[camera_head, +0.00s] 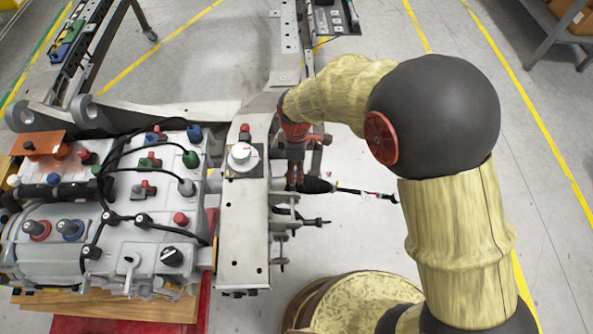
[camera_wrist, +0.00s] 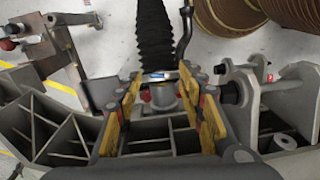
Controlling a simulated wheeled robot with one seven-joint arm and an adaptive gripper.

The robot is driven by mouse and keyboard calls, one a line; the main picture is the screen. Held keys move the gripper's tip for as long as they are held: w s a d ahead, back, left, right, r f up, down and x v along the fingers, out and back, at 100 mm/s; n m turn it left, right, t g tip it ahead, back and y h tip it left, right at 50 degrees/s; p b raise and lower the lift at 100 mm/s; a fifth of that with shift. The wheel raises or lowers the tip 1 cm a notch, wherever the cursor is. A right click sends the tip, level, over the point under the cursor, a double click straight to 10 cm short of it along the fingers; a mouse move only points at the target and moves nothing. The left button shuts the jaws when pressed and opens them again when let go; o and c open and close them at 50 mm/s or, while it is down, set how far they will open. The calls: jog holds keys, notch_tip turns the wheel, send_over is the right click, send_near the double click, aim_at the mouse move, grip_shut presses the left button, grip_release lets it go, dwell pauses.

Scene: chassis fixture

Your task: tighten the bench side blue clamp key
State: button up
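My gripper (camera_wrist: 160,86) is open in the wrist view, with yellow-padded fingers on both sides of a round metal part (camera_wrist: 163,99). A small blue piece (camera_wrist: 158,76) shows on top of that part between the fingertips; I cannot tell whether it is the blue clamp key. A gap shows between the fingers, and contact is not clear. In the head view my gripper (camera_head: 294,182) points down just right of the grey chassis rail (camera_head: 243,225). A blue-based knob (camera_head: 70,229) shows on the grey housing at left.
A black ribbed boot (camera_wrist: 154,30) with a rod stands just beyond the fingers. Grey brackets (camera_wrist: 246,85) stand close at right, and ribbed grey structure (camera_wrist: 70,143) lies at left. The grey housing (camera_head: 135,250) with cables and knobs fills the head view's left. Open floor lies at far right.

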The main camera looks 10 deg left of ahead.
jog(key=shift+f, duration=0.5)
